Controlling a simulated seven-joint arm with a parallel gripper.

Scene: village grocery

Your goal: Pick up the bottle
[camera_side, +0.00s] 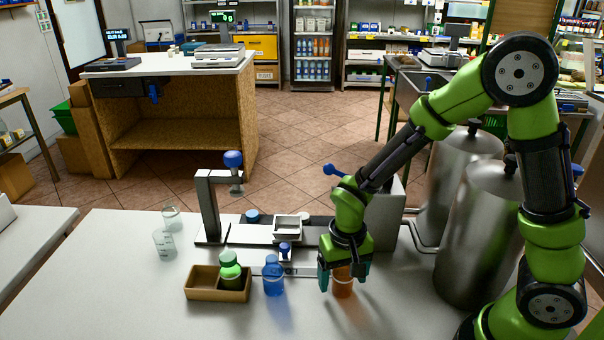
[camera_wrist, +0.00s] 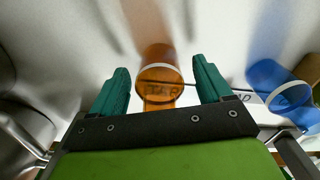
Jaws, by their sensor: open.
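An orange bottle (camera_side: 343,284) stands upright on the white table, partly behind my gripper in the side view. In the wrist view the orange bottle (camera_wrist: 160,82) lies between the two teal fingers, with a visible gap on each side. My gripper (camera_side: 341,280) is open and low over the table around it, and it also shows in the wrist view (camera_wrist: 160,85). A blue bottle (camera_side: 273,277) stands to the left, and it is at the right in the wrist view (camera_wrist: 284,88).
A metal fixture with an upright post (camera_side: 208,205) stands behind the bottles. Clear beakers (camera_side: 164,243) are at the left. Large steel tanks (camera_side: 478,235) stand at the right. The front of the table is clear.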

